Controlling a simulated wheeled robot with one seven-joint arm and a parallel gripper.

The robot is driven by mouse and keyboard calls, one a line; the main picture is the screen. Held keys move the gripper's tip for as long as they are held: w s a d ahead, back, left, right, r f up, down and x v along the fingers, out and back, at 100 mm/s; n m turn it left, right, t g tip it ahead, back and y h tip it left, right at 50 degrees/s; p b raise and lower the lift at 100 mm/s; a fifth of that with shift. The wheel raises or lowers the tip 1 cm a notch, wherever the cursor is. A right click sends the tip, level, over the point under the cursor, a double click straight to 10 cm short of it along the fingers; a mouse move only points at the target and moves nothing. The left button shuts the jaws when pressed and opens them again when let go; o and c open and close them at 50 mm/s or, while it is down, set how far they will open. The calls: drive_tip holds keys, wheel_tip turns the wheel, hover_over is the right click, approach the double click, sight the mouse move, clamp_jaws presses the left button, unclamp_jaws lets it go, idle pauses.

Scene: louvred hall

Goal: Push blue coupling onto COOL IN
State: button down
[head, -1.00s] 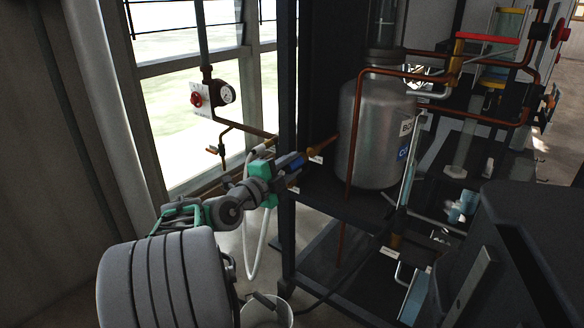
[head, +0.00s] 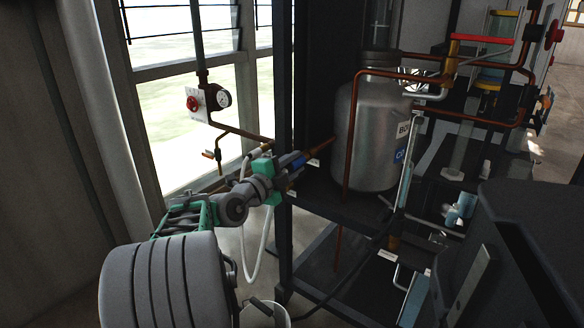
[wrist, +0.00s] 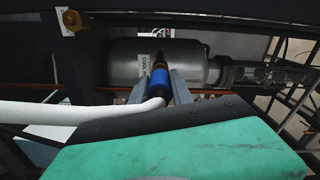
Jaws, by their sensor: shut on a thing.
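My gripper (head: 284,163) is shut on the blue coupling (head: 291,161), in front of the rack. In the wrist view, the blue coupling (wrist: 159,83) sits between my two fingers (wrist: 161,88), with the white hose (wrist: 80,112) running from its near end to the left. A copper pipe stub (head: 319,147) lies in line with the coupling's far end and leads toward the steel tank (head: 372,130). A white tag reading COOL (wrist: 144,64) is just beside the coupling; its remaining text is hidden. I cannot tell whether the coupling is over the stub's end.
The rack's dark upright (head: 285,100) stands close behind my gripper. A red valve with a gauge (head: 207,100) and copper piping are at the window on the left. The white hose hangs below my gripper. A white bucket (head: 268,314) stands on the floor.

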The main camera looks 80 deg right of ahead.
sight(289, 167)
drive_tip(key=shift+s+d, duration=0.1)
drive_tip(key=shift+d, duration=0.05)
drive_tip(key=c, duration=1)
unclamp_jaws()
drive_tip(key=shift+c, duration=0.2)
drive_tip(key=shift+w+a+f+b, duration=0.2)
drive_tip(key=shift+a+b, duration=0.1)
drive_tip(key=shift+b, duration=0.15)
drive_tip(key=b+v, duration=0.5)
drive_tip(key=shift+w+a, duration=0.15)
drive_tip(key=shift+a, duration=0.15)
drive_tip(key=shift+w+a, duration=0.15)
drive_tip(key=shift+a, duration=0.2)
drive_tip(key=shift+r, duration=0.2)
